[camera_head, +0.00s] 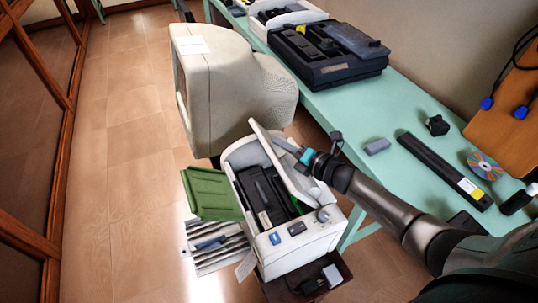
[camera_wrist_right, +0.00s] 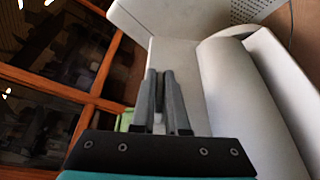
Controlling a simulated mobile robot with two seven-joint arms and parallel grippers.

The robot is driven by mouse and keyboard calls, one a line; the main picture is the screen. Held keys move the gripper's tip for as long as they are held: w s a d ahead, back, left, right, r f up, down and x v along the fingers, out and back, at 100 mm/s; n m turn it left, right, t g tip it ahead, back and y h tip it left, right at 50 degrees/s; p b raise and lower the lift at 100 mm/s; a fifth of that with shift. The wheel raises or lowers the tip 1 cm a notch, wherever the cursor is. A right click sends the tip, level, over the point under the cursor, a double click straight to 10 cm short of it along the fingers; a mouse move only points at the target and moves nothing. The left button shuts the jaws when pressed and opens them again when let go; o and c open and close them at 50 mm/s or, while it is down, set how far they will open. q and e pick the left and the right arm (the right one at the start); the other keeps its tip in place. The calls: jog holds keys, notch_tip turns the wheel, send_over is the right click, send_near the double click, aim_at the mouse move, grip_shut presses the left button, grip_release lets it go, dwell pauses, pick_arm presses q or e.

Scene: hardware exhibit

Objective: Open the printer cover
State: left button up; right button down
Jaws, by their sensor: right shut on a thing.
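The white printer (camera_head: 305,250) stands at the lower middle of the head view, its dark inside showing. Its white cover (camera_head: 268,147) is raised and tilted up along the right side of the opening. My right gripper (camera_head: 292,150) reaches in from the right and is shut on the cover near its upper part. In the right wrist view, the two grey fingers (camera_wrist_right: 162,85) are close together against pale plastic of the cover (camera_wrist_right: 235,100); the exact contact is hard to see. My left gripper is not in view.
A green tray (camera_head: 210,193) sticks out at the printer's left. A beige monitor (camera_head: 215,85) stands just behind. The green table (camera_head: 345,105) at right holds a black device (camera_head: 335,65), a long black bar (camera_head: 440,168) and a disc (camera_head: 484,165). Floor at left is clear.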

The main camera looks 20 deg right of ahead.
jog(key=d+m+b, duration=0.1)
jog(key=d+m+y+b, duration=0.1)
jog(key=d, duration=0.1)
jog(key=d+m+t+b, duration=0.1)
jog(key=d+b, duration=0.1)
jog(key=shift+w+d+r, duration=0.1)
jog(key=shift+d+r, duration=0.1)
jog(key=shift+r, duration=0.1)
jog(key=d+f+m+t+y+b, duration=0.1)
jog(key=d+m+t+b, duration=0.1)
jog(key=d+m+b, duration=0.4)
jog(key=shift+w+d+f+b, duration=0.15)
jog(key=shift+d+f+b, duration=0.1)
jog(key=shift+d+b, duration=1.3)
jog(key=shift+a, duration=0.25)
jog(key=c, duration=0.9)
grip_release()
jog(key=v, duration=0.7)
jog(key=p+v, duration=0.1)
jog(key=v, duration=0.7)
jog(key=shift+f, duration=0.25)
